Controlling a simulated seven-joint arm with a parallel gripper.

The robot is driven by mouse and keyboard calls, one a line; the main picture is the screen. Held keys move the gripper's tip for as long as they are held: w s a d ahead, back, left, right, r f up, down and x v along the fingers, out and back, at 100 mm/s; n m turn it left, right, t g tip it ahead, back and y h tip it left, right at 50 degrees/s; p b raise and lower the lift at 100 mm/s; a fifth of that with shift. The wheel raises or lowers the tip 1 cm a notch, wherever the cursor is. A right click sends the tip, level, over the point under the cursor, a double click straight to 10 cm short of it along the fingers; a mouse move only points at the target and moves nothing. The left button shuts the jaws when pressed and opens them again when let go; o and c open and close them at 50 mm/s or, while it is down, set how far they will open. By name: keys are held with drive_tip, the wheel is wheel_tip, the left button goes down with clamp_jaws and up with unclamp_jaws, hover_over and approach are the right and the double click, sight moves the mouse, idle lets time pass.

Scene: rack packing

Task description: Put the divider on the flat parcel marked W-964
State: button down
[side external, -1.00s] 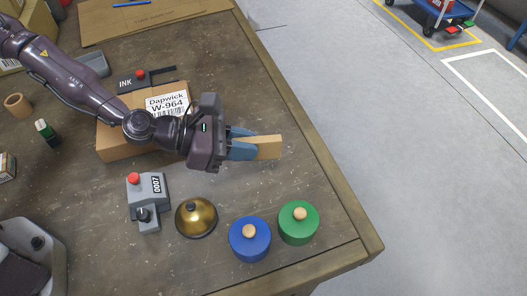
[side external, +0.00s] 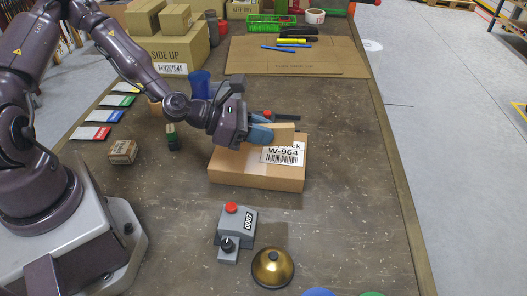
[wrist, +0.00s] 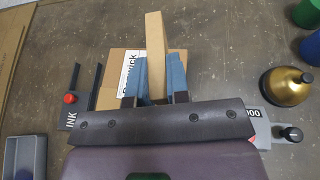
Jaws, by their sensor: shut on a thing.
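The flat parcel marked W-964 (side external: 235,170) is a low brown box on the table, with a white label on top. The divider (side external: 285,126) is a pale wooden slab, and it also shows in the wrist view (wrist: 155,40). My gripper (side external: 263,132) is shut on the divider between its blue fingers. It holds the divider over the far part of the parcel, where the slab hides the upper part of the label. I cannot tell whether the divider touches the parcel. In the wrist view the parcel (wrist: 112,65) is partly hidden behind my gripper.
A black INK stamp pad (wrist: 72,110) with a red knob lies beside the parcel. A blue cup (side external: 201,84) and large cartons (side external: 165,55) are behind.

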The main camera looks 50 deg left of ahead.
drive_tip(key=n+t+y, duration=0.1)
hover_over(251, 152)
drive_tip(key=r+n+y, duration=0.1)
drive_tip(key=shift+n+t+y, duration=0.3)
drive_tip(key=shift+a+f, duration=0.1)
drive_tip(key=shift+f, duration=3.85)
drive_tip(key=shift+f, duration=0.15)
drive_tip(key=c, duration=1.1)
unclamp_jaws()
